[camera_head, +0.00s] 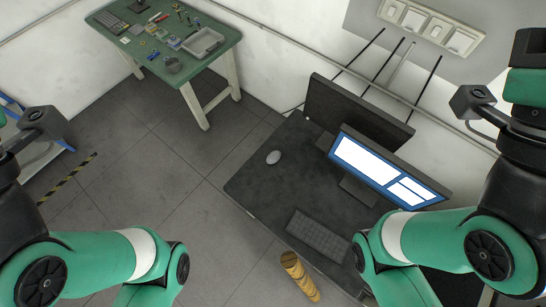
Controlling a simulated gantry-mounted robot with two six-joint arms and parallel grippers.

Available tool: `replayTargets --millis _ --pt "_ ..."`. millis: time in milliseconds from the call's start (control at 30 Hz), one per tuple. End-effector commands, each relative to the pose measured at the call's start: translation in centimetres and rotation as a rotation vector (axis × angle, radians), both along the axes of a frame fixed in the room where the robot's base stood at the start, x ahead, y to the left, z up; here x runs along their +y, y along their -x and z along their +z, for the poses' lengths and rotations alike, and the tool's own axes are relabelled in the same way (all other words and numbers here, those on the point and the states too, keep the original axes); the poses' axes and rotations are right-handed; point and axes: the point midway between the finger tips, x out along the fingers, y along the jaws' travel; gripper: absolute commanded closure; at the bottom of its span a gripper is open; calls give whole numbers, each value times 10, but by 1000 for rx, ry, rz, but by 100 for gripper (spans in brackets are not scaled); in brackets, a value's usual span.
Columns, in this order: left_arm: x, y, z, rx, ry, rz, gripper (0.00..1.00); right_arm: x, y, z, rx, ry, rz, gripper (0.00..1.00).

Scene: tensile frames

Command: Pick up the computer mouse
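The computer mouse (273,157) is small, pale grey and rounded. It lies on the dark desk (262,188), near the desk's left side, with clear surface around it. Nothing is touching it. My two green and black arms show at the lower left and along the right side, well apart from the mouse. The fingers of both grippers are not visible in this view.
A monitor (390,168) with a lit screen and a dark second one (357,110) stand at the desk's back. A keyboard (318,236) lies towards the front. A yellow-brown stacked object (299,275) is beside the front edge. A green workbench (215,57) stands far left.

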Motion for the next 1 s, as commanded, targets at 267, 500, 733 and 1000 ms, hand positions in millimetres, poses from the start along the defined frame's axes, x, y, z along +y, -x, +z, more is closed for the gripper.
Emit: replayTargets --millis 267,500,733,1000 --pt "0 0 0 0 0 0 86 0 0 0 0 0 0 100" --pt "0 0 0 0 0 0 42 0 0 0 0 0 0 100" --pt "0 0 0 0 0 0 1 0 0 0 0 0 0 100" --pt "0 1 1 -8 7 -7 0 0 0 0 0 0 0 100"
